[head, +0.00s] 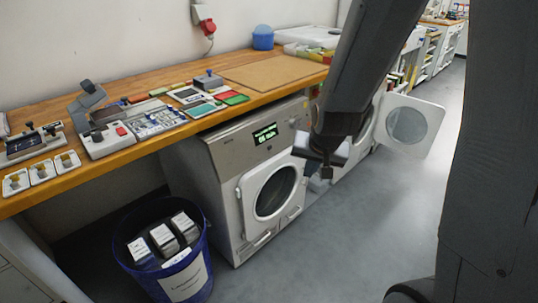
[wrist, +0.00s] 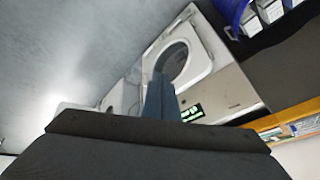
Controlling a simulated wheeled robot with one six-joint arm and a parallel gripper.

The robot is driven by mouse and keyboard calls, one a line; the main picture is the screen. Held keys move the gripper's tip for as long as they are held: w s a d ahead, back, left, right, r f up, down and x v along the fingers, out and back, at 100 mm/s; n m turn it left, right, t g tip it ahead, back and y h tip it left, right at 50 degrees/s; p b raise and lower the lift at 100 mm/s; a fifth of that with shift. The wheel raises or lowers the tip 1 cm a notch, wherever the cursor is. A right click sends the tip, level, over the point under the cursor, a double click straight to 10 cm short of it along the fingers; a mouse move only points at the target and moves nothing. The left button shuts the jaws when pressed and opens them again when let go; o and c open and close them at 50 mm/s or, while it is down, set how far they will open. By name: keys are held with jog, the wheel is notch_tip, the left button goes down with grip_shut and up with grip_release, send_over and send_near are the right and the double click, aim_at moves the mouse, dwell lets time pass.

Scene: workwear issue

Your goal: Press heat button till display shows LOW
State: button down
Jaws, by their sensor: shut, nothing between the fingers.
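A grey-white front-loading machine (head: 228,160) stands under the wooden bench with its round door (head: 275,192) closed. Its display (head: 265,133) is lit with green text too small to read; it also shows in the wrist view (wrist: 192,112). I cannot make out which control is the heat button; the panel right of the display is partly beside my arm. My gripper (head: 326,173) is shut and empty, pointing down in front of the machine's right side, apart from the panel as far as I can tell. In the wrist view its closed fingers (wrist: 161,98) overlap the machine's front.
A second machine's door (head: 408,127) hangs open at the right. A blue bin (head: 136,270) with several boxes stands at the front left. The bench (head: 110,165) carries a press, trays and coloured pieces. The grey floor (head: 345,230) before the machine is clear.

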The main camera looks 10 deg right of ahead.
aim_at(270, 148)
jog(key=w+f+m+t+b, duration=0.5)
jog(key=w, duration=0.4)
jog(key=w+d+f+m+t+b, duration=0.1)
jog(key=w+f+m+t+b, duration=0.4)
jog(key=w, duration=0.4)
jog(key=w+d+f+m+t+b, duration=0.1)
jog(key=w+f+m+t+b, duration=0.3)
jog(key=w, duration=0.5)
jog(key=shift+w+f+m+t+b, duration=0.15)
jog(key=shift+f+m+t+b, duration=0.25)
jog(key=shift+f+m+b, duration=0.3)
jog(key=shift+w+a+f+b, duration=0.45)
jog(key=shift+w+a+b, duration=0.4)
jog(key=shift+w, duration=0.3)
jog(key=shift+w+a+f+b, duration=0.45)
jog(key=shift+w+a+b, duration=0.35)
jog(key=shift+w, duration=0.3)
jog(key=shift+w+a+f+b, duration=0.45)
jog(key=shift+w+a+b, duration=0.35)
jog(key=shift+w, duration=0.35)
jog(key=shift+w+a, duration=0.15)
jog(key=shift+w+a+f, duration=0.1)
jog(key=shift+w+a, duration=0.05)
jog(key=shift+w, duration=0.1)
